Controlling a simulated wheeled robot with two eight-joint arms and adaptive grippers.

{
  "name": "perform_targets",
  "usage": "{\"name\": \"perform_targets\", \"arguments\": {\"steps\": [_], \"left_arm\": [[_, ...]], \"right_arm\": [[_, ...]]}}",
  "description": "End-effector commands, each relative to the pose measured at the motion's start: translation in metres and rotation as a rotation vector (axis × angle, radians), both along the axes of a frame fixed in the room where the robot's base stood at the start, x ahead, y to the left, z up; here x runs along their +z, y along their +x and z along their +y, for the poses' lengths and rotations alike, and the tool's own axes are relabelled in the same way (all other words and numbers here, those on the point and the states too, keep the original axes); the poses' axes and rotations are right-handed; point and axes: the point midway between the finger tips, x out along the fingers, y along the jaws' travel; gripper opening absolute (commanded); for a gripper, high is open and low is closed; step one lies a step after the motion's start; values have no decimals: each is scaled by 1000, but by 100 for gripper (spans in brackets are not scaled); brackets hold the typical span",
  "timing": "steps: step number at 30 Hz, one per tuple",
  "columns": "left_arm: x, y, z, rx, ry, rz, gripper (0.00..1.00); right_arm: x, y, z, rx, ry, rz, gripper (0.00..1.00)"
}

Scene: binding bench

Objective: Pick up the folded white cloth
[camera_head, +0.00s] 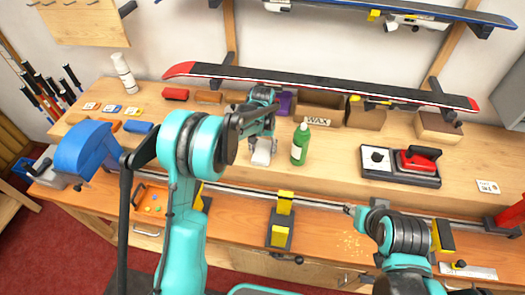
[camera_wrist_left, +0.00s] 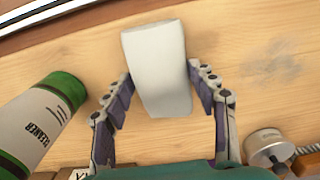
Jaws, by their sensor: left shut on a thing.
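The folded white cloth (camera_head: 261,154) is at the middle of the bench's raised shelf, below my left gripper (camera_head: 262,136) in the head view. In the left wrist view the cloth (camera_wrist_left: 157,68) is a pale block between the two fingers of my left gripper (camera_wrist_left: 160,92). The fingers are shut on its sides. I cannot tell whether the cloth touches the wood or hangs just above it. My right arm comes in at the lower right; its small dark end (camera_head: 352,210) points left, too small to show whether its jaws are open.
A green cleaner bottle (camera_head: 300,144) stands close right of the cloth; it also shows in the left wrist view (camera_wrist_left: 38,122). A red waxing iron (camera_head: 417,159) sits on a dark base at right. A ski (camera_head: 320,85) spans above the shelf. Yellow-topped clamps (camera_head: 281,222) stand in front.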

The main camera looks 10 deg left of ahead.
Motion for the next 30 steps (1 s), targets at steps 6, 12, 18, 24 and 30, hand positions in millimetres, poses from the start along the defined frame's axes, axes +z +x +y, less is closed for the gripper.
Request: {"name": "perform_targets", "arguments": {"steps": [6, 12, 18, 24, 30], "left_arm": [[15, 0, 0, 0, 0, 0, 33], [49, -7, -4, -2, 0, 0, 33], [75, -50, -27, -3, 0, 0, 33], [98, -83, -45, -2, 0, 0, 33], [109, -100, -54, -1, 0, 0, 33]], "right_arm": [[4, 0, 0, 0, 0, 0, 40], [13, 0, 0, 0, 0, 0, 40], [20, 0, 0, 0, 0, 0, 40], [26, 0, 0, 0, 0, 0, 40], [29, 0, 0, 0, 0, 0, 40]]}}
